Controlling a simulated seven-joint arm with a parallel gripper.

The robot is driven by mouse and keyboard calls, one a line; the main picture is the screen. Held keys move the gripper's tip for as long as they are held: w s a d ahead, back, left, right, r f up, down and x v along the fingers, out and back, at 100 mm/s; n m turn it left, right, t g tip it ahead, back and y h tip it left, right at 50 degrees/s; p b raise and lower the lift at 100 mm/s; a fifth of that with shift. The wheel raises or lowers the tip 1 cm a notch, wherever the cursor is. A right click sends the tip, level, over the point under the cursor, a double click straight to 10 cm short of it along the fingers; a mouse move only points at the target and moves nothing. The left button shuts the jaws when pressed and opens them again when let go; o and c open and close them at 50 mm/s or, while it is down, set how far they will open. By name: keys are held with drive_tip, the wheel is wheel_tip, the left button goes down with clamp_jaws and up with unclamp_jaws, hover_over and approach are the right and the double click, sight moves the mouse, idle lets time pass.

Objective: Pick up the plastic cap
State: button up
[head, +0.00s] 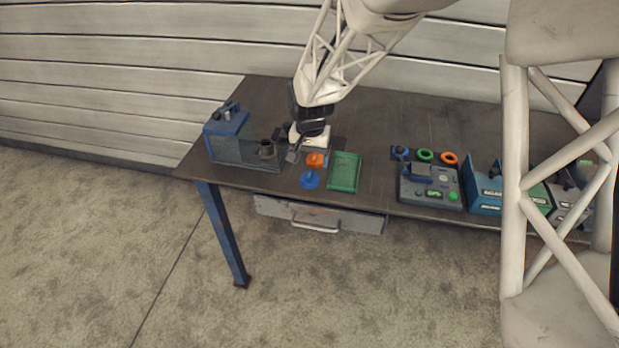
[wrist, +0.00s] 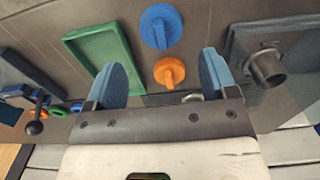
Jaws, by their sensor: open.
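Two caps with raised grips lie on the table: an orange cap (head: 315,160) and a blue cap (head: 310,180) nearer the front edge. I cannot tell which one the task means. In the wrist view the orange cap (wrist: 169,72) appears between my open fingers, and the blue cap (wrist: 161,26) lies beyond the fingertips. My gripper (wrist: 163,72) is open with nothing held. In the head view my gripper (head: 308,151) is just behind the orange cap and covers some of the table there.
A green tray (head: 345,172) lies right of the caps. Coloured rings, including a green ring (head: 425,155), and a control box (head: 430,188) are farther right.

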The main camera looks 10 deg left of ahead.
sight(309, 174)
drive_tip(key=shift+f, duration=0.8)
drive_tip(key=shift+f, duration=0.1)
drive_tip(key=shift+f, duration=2.55)
drive_tip(key=c, duration=0.7)
